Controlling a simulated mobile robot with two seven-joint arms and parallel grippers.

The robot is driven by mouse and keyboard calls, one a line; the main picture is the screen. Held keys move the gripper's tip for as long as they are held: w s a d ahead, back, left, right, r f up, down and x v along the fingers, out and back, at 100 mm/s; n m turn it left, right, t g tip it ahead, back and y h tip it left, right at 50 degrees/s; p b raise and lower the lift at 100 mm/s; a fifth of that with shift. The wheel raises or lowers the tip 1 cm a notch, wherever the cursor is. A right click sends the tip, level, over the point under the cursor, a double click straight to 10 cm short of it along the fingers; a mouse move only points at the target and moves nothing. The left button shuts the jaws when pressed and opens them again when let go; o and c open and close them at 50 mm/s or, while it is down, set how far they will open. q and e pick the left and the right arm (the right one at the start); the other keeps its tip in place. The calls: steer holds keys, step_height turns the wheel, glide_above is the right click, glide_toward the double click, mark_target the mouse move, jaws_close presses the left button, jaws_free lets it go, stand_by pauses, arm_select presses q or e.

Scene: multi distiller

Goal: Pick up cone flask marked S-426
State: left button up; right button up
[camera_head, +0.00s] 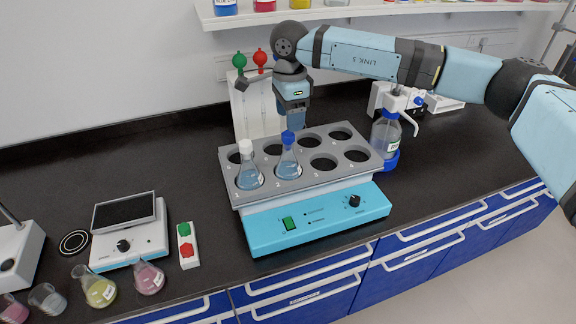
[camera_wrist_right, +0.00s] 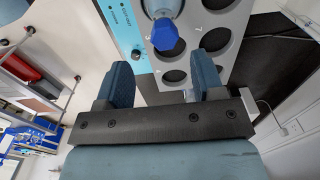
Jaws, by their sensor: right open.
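A cone flask with a white cap (camera_head: 248,173) and one with a blue cap (camera_head: 288,163) stand upright in front-left holes of the grey rack plate (camera_head: 330,178) on the blue-based device. Both hold pale blue liquid. Cone flasks with yellow liquid (camera_head: 99,292) and pink liquid (camera_head: 149,279) stand on the counter at lower left. No S-426 marking is readable on any of them. My right gripper (camera_head: 291,126) is open and empty, pointing down just behind the blue cap. In the wrist view the blue cap (camera_wrist_right: 168,35) lies ahead of the parted fingers (camera_wrist_right: 163,76). My left gripper is out of view.
Behind my right gripper stands a white panel with a green and a red knob (camera_head: 261,58). A blue-capped bottle (camera_head: 386,134) stands right of the rack. A shelf (camera_head: 290,14) runs above.

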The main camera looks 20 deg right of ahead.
mark_target(288, 145)
step_height(288, 145, down, 4)
steer(key=shift+f, duration=0.15)
steer(key=f, duration=0.1)
steer(key=f+p, duration=0.1)
steer(key=f, duration=0.3)
steer(key=shift+w+a+f+p, duration=0.1)
steer(key=shift+w+p, duration=0.2)
steer(key=shift+p, duration=0.05)
jaws_close()
